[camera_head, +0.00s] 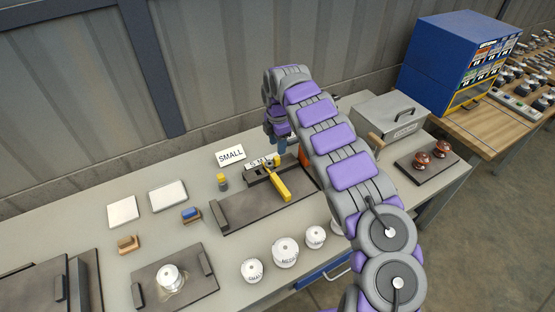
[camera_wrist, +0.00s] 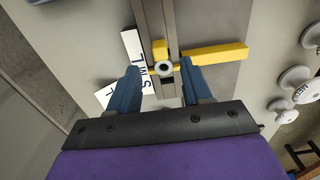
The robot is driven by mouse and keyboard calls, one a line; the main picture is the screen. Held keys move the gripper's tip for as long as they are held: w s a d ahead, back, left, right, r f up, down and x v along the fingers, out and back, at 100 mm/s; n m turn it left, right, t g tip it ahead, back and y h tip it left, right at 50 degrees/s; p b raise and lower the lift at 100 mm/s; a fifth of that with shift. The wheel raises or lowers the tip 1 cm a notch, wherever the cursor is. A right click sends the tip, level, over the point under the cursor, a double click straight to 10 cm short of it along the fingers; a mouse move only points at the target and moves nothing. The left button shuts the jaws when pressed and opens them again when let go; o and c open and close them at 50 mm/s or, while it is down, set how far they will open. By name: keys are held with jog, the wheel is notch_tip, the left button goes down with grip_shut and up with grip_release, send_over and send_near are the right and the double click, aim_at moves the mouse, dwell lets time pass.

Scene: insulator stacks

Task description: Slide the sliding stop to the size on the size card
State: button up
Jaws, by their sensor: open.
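The size card (camera_head: 230,155) reads SMALL and stands at the back of the bench in the head view. The sliding stop is yellow, with a long bar (camera_head: 277,185) across the dark fixture; its bar also shows in the wrist view (camera_wrist: 215,52). A round knob (camera_wrist: 165,69) sits on the grey rail (camera_wrist: 154,20). A white size label (camera_wrist: 133,55) lies along the rail, partly hidden. My gripper (camera_head: 281,147) is over the rail's far part. In the wrist view my gripper (camera_wrist: 159,68) is open, its blue fingers either side of the knob; contact cannot be told.
White labelled insulator pieces, including a large one (camera_head: 286,252), stand in front of the fixture plate (camera_head: 245,208). A grey lidded box (camera_head: 390,118) and a brown-insulator tray (camera_head: 427,165) are at right.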

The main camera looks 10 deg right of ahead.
aim_at(277, 157)
jog(key=f, duration=0.4)
jog(key=f+b, duration=0.1)
jog(key=f, duration=0.1)
jog(key=shift+a+f, duration=0.15)
jog(key=shift+a, duration=0.25)
jog(key=shift+d+f, duration=0.4)
jog(key=shift+f, duration=0.25)
jog(key=shift+a, duration=0.1)
jog(key=shift+a, duration=0.15)
jog(key=c, duration=0.3)
grip_shut()
